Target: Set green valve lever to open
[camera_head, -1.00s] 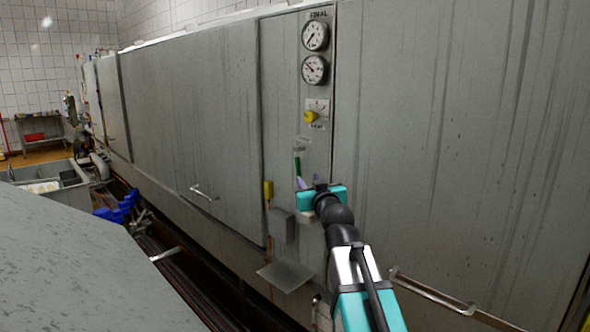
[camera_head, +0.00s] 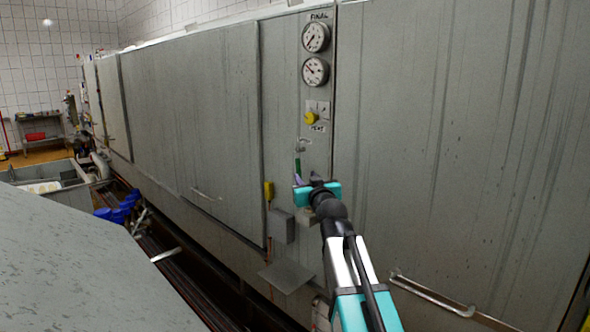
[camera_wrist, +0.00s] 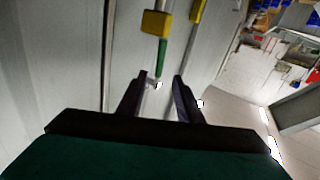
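The green valve lever (camera_head: 298,166) hangs down on the narrow panel, below the gauges and the yellow knob. Its lower end is close to my gripper's fingers. My gripper (camera_head: 303,186) is just below the lever in the head view. In the wrist view my gripper (camera_wrist: 161,77) is open, with two dark fingers apart. The green lever (camera_wrist: 161,58) shows just beyond the fingertips, roughly in line with the gap. A small bright metal piece (camera_wrist: 157,85) shows between the fingers. I cannot tell whether either finger touches the lever.
Two round gauges (camera_head: 316,38) and a yellow knob (camera_head: 311,118) are on the panel above the lever. A yellow handle (camera_head: 268,191) and a grey box (camera_head: 282,226) are at lower left. A metal rail (camera_head: 432,295) sticks out at lower right. A grey surface (camera_head: 85,270) fills the left foreground.

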